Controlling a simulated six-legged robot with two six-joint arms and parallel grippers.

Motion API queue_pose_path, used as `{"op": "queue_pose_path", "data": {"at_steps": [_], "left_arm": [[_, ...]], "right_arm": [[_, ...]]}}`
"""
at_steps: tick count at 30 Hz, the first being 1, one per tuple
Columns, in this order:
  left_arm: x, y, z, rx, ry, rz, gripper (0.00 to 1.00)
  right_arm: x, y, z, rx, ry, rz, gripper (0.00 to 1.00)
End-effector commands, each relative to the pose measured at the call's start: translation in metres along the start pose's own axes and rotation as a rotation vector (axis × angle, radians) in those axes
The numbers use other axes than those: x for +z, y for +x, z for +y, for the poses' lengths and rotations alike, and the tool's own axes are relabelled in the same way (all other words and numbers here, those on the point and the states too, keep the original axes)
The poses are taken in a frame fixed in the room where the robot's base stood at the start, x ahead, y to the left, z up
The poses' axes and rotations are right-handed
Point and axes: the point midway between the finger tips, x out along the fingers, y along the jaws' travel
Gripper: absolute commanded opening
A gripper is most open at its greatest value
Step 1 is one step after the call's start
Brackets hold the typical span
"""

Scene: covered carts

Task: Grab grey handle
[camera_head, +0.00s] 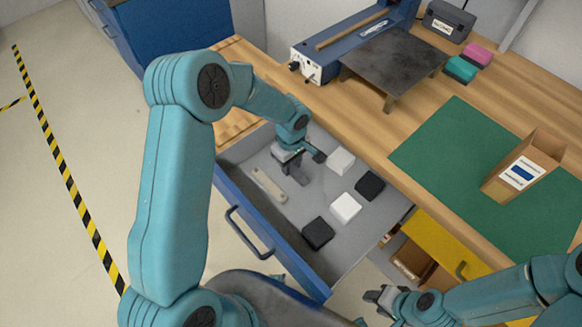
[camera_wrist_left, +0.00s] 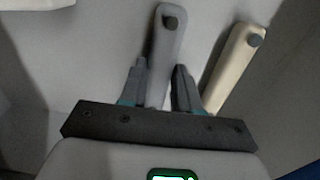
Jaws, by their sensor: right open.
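The grey handle (camera_wrist_left: 168,42) lies in the open drawer (camera_head: 243,172), with a dark round spot near its far end. In the left wrist view it runs between the two fingers of my left gripper (camera_wrist_left: 160,68). The fingers lie close along its sides; I cannot tell whether they press on it. In the head view my left gripper (camera_head: 291,170) is low inside the drawer and hides most of the grey handle. A cream handle (camera_head: 268,187) lies beside it, on the right in the wrist view (camera_wrist_left: 235,60). My right gripper (camera_head: 378,298) is open and empty at the lower right.
White and black blocks (camera_head: 345,207) lie in the drawer to the right. The blue drawer front (camera_head: 262,232) has a bar handle. The bench top (camera_head: 360,140) carries a green mat (camera_head: 435,165) and a wooden box (camera_head: 540,150).

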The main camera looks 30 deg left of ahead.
Motion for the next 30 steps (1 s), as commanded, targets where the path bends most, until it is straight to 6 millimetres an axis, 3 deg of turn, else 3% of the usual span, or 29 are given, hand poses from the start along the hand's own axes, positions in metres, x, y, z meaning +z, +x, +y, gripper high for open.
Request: {"op": "queue_pose_path", "data": {"at_steps": [10,16,20,30], "left_arm": [[0.0,-0.001,0.0,0.0,0.0,0.0,0.0],[0.0,-0.017,0.001,0.002,0.0,0.001,0.0],[-0.001,-0.045,0.001,0.006,0.0,0.003,0.0],[0.0,-0.148,0.001,0.007,-0.001,0.002,0.0]], "right_arm": [[0.0,0.0,0.0,0.0,0.0,0.0,0.43],[0.0,0.0,0.0,0.0,0.0,0.0,0.43],[0.0,0.0,0.0,0.0,0.0,0.0,0.43],[0.0,-0.001,0.0,0.0,0.0,0.0,0.43]]}}
